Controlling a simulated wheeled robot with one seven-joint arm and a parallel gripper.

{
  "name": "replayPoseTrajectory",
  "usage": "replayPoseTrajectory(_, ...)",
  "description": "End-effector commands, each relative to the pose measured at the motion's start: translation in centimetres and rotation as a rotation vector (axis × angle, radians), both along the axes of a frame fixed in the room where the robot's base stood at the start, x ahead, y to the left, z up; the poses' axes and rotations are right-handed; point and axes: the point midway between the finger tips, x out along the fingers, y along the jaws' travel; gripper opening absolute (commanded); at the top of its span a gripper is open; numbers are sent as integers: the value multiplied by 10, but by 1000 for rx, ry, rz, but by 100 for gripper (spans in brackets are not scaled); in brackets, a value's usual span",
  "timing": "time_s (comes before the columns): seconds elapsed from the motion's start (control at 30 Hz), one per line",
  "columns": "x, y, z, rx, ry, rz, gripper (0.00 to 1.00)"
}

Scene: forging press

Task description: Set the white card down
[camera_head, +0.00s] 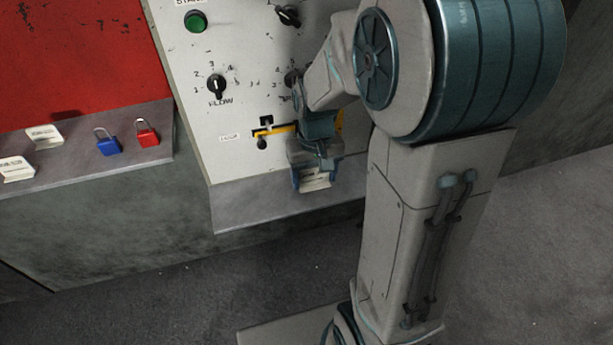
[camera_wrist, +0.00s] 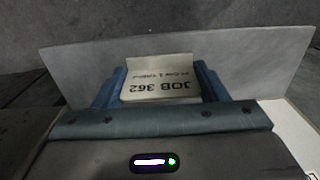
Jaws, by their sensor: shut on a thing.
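A white card (camera_wrist: 158,82) with the printed text "JOB 362" is between the two blue fingers of my gripper (camera_wrist: 161,76) in the wrist view. In the head view, my gripper (camera_head: 311,184) points down at the grey ledge (camera_head: 262,204) below the control panel. The card (camera_head: 317,181) shows between the fingers there. My gripper is shut on it. I cannot tell whether the card touches the ledge. My wrist hides part of the panel behind it.
The sloped control panel (camera_head: 234,110) has knobs, a green button (camera_head: 196,22) and a yellow-edged lever slot (camera_head: 270,131). On the left shelf lie two more white cards (camera_head: 44,136) (camera_head: 16,168), a blue padlock (camera_head: 108,143) and a red padlock (camera_head: 147,133). The ledge left of my gripper is clear.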

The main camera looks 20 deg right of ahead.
Motion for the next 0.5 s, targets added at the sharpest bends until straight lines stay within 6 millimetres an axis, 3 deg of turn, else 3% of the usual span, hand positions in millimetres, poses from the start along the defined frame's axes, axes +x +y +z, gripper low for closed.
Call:
replayPoseTrajectory(0.2, 28, 3, -17, 0, 1, 4, 45)
replayPoseTrajectory(0.37, 34, 3, -23, 0, 2, 4, 45)
replayPoseTrajectory(0.5, 34, 3, -42, 0, 5, 3, 45)
